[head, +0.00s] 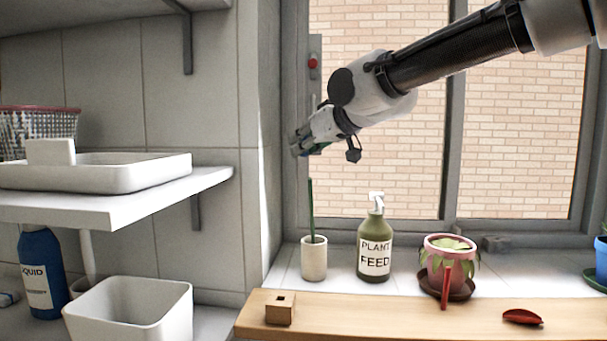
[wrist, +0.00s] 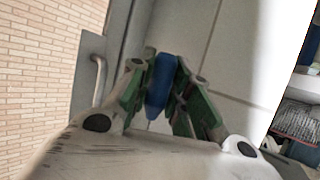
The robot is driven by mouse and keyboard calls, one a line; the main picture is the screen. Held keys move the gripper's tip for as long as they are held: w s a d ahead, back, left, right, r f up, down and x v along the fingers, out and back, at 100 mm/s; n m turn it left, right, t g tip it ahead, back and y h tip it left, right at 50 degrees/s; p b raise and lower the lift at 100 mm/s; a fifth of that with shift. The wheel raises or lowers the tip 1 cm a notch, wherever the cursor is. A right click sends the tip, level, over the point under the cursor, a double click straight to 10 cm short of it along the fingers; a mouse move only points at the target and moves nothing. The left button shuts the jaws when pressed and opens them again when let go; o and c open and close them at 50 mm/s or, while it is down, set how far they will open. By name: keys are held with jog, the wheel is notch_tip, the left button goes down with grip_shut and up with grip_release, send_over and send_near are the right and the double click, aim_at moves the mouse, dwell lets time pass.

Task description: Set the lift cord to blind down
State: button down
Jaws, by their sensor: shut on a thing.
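My gripper (head: 304,144) is in front of the left window frame in the head view. In the wrist view my gripper (wrist: 163,90) has its green-padded fingers closed around a blue elongated piece (wrist: 162,82), which looks like the pull of the lift cord. The fingers cover its sides. The cord itself cannot be made out clearly. A grey plate with a red knob (head: 313,62) is on the window frame above my gripper. No blind shows across the visible window panes.
A white cup (head: 314,259) with a green stick stands on the sill below my gripper. A plant feed bottle (head: 375,245) and a pink flower pot (head: 449,262) stand to its right. A shelf with a white tray (head: 110,170) is on the left.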

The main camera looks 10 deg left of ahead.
notch_tip(320, 180, up, 18)
jog(key=shift+f, duration=0.15)
jog(key=shift+d, duration=0.1)
jog(key=shift+w, duration=0.1)
dwell(0.5)
jog(key=c, duration=1.6)
grip_release()
jog(key=o, duration=0.3)
jog(key=shift+s+d, duration=0.1)
jog(key=shift+s, duration=0.1)
jog(key=shift+w+f, duration=0.1)
jog(key=shift+f, duration=0.1)
jog(key=v, duration=1.2)
jog(key=shift+f, duration=0.1)
